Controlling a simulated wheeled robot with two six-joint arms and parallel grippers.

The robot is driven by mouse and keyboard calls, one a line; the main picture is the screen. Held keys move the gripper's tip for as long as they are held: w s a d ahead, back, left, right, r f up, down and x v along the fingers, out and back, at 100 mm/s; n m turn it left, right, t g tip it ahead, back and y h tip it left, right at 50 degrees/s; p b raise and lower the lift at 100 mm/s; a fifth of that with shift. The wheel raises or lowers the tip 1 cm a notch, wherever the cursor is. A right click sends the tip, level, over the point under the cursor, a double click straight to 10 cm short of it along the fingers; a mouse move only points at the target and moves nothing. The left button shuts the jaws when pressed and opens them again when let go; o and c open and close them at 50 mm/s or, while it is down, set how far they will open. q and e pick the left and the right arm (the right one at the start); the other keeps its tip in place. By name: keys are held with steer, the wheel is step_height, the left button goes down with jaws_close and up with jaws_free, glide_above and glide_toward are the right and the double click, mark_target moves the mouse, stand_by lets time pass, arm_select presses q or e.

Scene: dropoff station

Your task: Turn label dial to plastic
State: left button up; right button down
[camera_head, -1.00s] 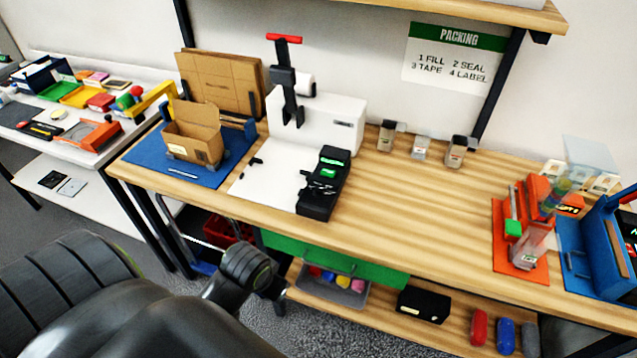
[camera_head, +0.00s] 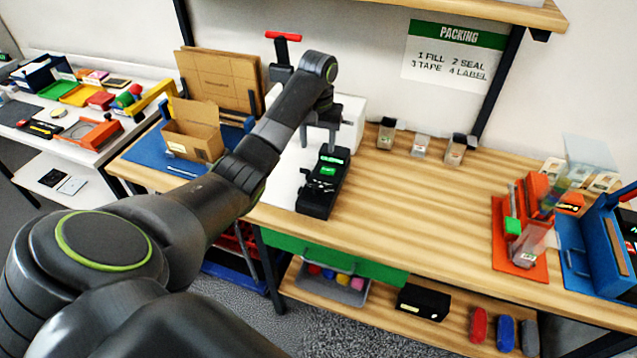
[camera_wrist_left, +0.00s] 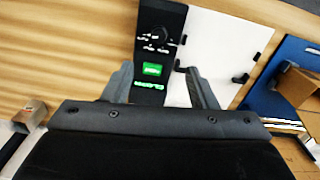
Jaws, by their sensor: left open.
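The black label device (camera_head: 324,183) stands on the packing table, with a green screen and a dark dial area (camera_head: 321,184) on its upper face. In the left wrist view the device (camera_wrist_left: 155,20) lies ahead, with its green display (camera_wrist_left: 152,69) and the dial (camera_wrist_left: 160,36) with pale marks around it. The dial's setting is too small to read. My left gripper (camera_head: 321,138) is above the far end of the device, pointing down. In the wrist view its fingers (camera_wrist_left: 160,85) are apart, on either side of the device's near end, with nothing held. My right gripper is not in view.
A white press with a red handle (camera_head: 284,36) stands behind my left arm. An open cardboard box (camera_head: 193,139) sits on a blue mat to the left. Small containers (camera_head: 421,146) stand at the back. The table's middle right (camera_head: 420,215) is clear.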

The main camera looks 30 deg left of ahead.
arm_select(q)
steer(key=r, duration=0.1)
steer(key=b, duration=0.7)
glide_toward(318, 186)
step_height(318, 186, down, 7)
steer(key=shift+f+p, duration=0.1)
steer(key=shift+p, duration=1.1)
steer(key=shift+f, duration=0.75)
steer(key=shift+c, duration=0.2)
